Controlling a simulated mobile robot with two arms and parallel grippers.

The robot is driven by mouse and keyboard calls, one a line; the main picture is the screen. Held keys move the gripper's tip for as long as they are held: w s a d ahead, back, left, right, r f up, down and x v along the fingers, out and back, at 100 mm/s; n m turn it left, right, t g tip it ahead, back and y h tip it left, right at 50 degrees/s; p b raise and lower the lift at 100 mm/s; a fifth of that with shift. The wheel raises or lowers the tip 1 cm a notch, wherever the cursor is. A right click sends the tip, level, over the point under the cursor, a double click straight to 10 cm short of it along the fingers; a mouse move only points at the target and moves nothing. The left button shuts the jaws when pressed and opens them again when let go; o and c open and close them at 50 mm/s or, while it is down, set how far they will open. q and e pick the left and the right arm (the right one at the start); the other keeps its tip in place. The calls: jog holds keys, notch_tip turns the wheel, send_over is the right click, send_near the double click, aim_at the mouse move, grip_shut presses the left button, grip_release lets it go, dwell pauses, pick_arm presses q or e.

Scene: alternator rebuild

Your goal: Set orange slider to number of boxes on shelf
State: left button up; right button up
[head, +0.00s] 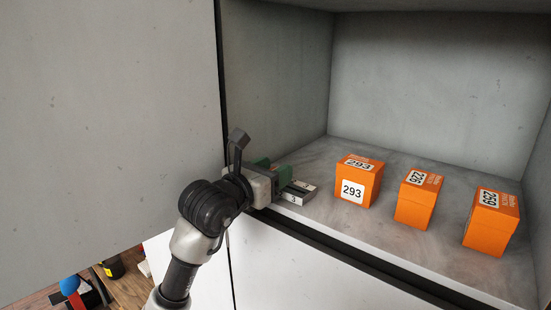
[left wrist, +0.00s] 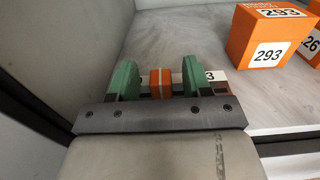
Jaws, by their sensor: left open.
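Three orange boxes stand on the shelf (head: 400,262): the box labelled 293 (head: 357,187), the box labelled 226 (head: 417,203) and the box labelled 259 (head: 491,224). My left gripper (head: 280,176) is at the shelf's front left corner, over a small pale number scale (head: 299,194) that shows a 3. In the left wrist view the orange slider (left wrist: 160,83) sits between the green fingers of my open left gripper (left wrist: 157,78), with gaps on both sides. My gripper hides most of the scale, so I cannot read the slider's setting. My right gripper is not in view.
The cabinet's grey left inner wall (head: 275,85) rises close beside my left gripper. A large pale panel (head: 105,120) fills the left. The shelf is clear behind the boxes. A wooden surface (head: 130,288) with small items shows at the lower left.

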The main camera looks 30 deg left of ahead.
pick_arm(q)
jog(key=shift+w, duration=0.35)
jog(key=shift+c, duration=0.2)
